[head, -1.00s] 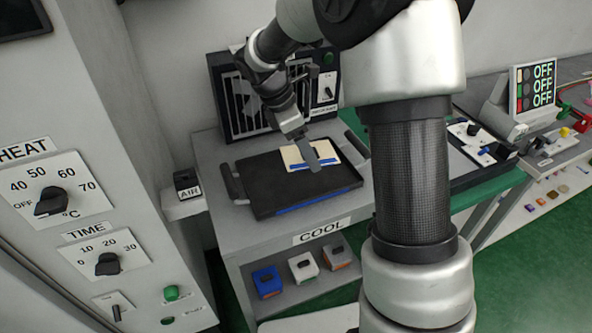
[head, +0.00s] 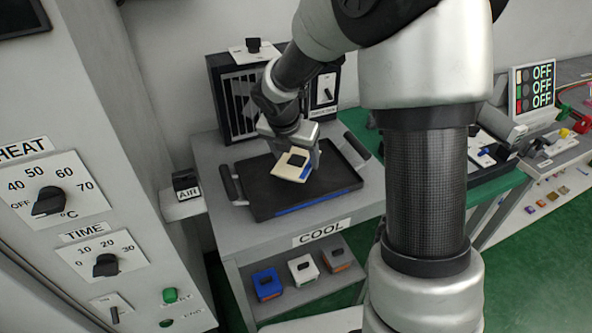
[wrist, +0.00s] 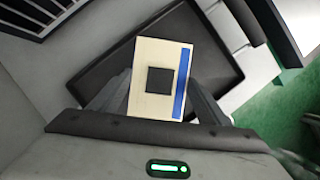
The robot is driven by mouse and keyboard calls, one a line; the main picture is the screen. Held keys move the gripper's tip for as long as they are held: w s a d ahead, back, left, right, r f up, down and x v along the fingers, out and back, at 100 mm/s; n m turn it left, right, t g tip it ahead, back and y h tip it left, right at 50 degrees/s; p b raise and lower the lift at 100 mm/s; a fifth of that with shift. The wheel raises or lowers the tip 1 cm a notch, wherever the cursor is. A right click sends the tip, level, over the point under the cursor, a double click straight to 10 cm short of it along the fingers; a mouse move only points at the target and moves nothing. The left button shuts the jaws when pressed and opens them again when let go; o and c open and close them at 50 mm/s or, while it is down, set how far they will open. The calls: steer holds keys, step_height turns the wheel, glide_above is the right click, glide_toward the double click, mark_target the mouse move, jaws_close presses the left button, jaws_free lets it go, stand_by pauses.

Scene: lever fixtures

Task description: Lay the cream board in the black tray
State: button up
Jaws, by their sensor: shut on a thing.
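The cream board (head: 288,166) has a dark square in its middle and a blue strip along one edge. It also shows in the wrist view (wrist: 146,105), tilted relative to the tray's sides. My gripper (head: 297,156) is shut on the board, with a finger on either side of it in the wrist view (wrist: 157,100). The black tray (head: 262,208) lies on the grey COOL table, with a handle at each end and a blue strip on its front. The board is over the tray's inside; I cannot tell whether it touches the floor of the tray.
A dark grilled unit (head: 232,118) stands behind the tray. A small AIR switch box (head: 186,184) is at the left, beside the HEAT and TIME panel (head: 70,215). Several small blocks (head: 302,267) sit on the shelf below. The tray's floor is otherwise clear.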

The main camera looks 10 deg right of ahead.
mark_target(295, 164)
steer(key=shift+f+b, duration=0.45)
steer(key=shift+f, duration=1.45)
steer(key=shift+f, duration=0.2)
steer(key=o, duration=1.2)
steer(key=shift+c, duration=0.2)
steer(key=shift+r, duration=0.15)
